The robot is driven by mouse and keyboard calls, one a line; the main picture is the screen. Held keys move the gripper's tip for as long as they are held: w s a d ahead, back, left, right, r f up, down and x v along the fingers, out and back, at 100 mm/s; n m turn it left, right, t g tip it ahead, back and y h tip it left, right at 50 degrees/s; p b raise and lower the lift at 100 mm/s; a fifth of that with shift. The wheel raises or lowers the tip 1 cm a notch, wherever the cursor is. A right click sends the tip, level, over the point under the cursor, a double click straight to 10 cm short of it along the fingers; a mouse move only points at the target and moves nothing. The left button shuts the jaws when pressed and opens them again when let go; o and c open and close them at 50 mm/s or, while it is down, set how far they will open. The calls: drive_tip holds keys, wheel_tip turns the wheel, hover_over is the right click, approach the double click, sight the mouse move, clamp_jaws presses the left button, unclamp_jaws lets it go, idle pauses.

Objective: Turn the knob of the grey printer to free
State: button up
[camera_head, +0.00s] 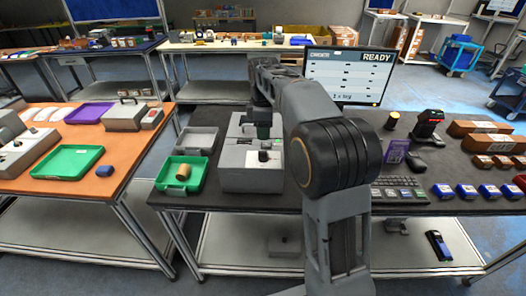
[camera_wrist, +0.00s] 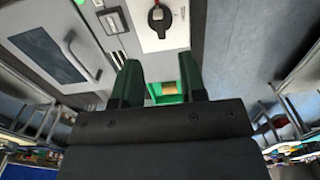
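The grey printer (camera_head: 250,180) stands on the dark table, left of my arm. Its knob (camera_head: 264,155) is a small dark part on a pale panel on top. In the wrist view the black knob (camera_wrist: 158,18) sits on the white panel near the top edge, with a small red mark (camera_wrist: 181,13) beside it. I cannot tell its setting. My gripper (camera_wrist: 160,72) has two dark green fingers spread apart with nothing between them. It is apart from the knob. In the head view my gripper (camera_head: 263,131) is above the printer, partly hidden by my arm.
A green tray (camera_head: 162,184) with a brown cylinder (camera_head: 184,173) and a grey tray (camera_head: 198,138) lie left of the printer. A monitor (camera_head: 348,75) reading READY stands behind. A scanner stand (camera_head: 428,125) and several small boxes are on the right. An orange-topped table (camera_head: 110,180) stands left.

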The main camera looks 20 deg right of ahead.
sight(263, 152)
wheel_tip(263, 152, down, 8)
drive_tip(key=shift+f, duration=0.25)
drive_tip(key=shift+c, duration=0.3)
clamp_jaws()
